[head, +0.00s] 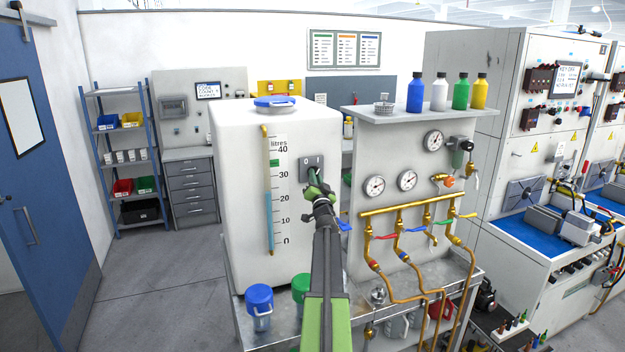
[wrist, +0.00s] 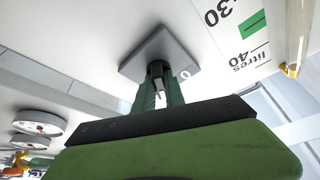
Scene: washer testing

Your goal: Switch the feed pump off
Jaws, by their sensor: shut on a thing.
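A white tank (head: 235,190) carries a litre scale with a green mark and a level tube (head: 269,215), blue in its lower part. On the tank, right of the scale, is a small grey switch plate (head: 306,162); it also shows in the wrist view (wrist: 177,50), with a "0" mark on it. My gripper (head: 315,177) is at this plate. In the wrist view its jaws (wrist: 158,72) are shut on the dark switch knob in the plate's middle. The jaws hide most of the knob, so I cannot tell which way it is turned.
Right of the tank stands a panel (head: 400,150) with gauges, brass pipes and coloured valve levers close to my arm. Several bottles stand on its top shelf (head: 395,116). Blue (head: 260,300) and green (head: 301,287) lidded jugs stand below, beside my arm. Floor at the left is clear.

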